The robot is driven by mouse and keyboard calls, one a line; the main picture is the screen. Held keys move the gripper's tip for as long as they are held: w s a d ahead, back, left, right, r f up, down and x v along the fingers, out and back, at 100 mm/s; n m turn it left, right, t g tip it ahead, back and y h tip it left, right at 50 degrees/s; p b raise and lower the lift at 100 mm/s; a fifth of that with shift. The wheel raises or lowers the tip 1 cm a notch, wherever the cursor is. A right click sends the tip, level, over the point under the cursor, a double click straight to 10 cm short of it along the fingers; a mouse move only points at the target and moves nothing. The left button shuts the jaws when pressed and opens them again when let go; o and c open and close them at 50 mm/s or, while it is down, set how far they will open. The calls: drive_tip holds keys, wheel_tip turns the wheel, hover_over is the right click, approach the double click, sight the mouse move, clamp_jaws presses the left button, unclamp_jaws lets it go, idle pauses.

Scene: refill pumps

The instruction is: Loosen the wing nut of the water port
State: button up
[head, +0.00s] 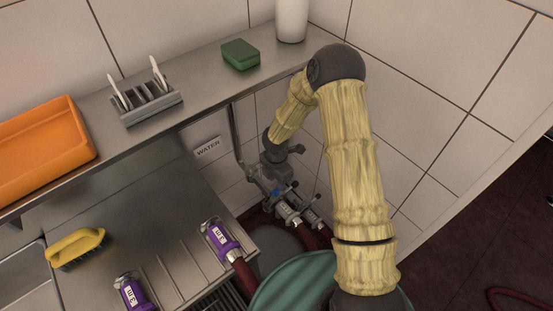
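The water port shows as a cluster of grey metal pipe fittings (288,211) low on the tiled wall, under the shelf. A white label reading WATER (208,148) is on the wall to its upper left. A small blue part (276,191) sits on the fittings; I cannot tell the wing nut apart at this size. My arm reaches over the shelf edge and bends down. My gripper (274,176) is small and dark, just above the fittings. Its fingers blend with the metal, so I cannot tell their opening or whether they touch anything.
A steel shelf (200,85) holds an orange tray (40,145), a grey rack (147,104), a green sponge (240,54) and a white cylinder (292,20). Below, a ribbed drainboard (165,205) carries purple hose couplings (219,236) and a yellow brush (76,246). Dark red hoses run nearby.

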sight(276, 189)
wheel_tip(276, 189, up, 12)
drive_tip(key=shift+r, duration=0.25)
idle(0.5)
drive_tip(key=s+d+r+m+t, duration=0.1)
drive_tip(key=s+d+r+m, duration=0.4)
drive_tip(key=s+m, duration=0.3)
drive_tip(key=s+d+r+m+t, duration=0.1)
drive_tip(key=s+d+r+m, duration=0.4)
drive_tip(key=m, duration=1.1)
drive_tip(key=s+r, duration=0.2)
drive_tip(key=s, duration=0.1)
drive_tip(key=shift+d+r+m, duration=0.2)
drive_tip(key=shift+r+m, duration=0.05)
drive_tip(key=shift+m, duration=0.15)
drive_tip(key=shift+o, duration=0.4)
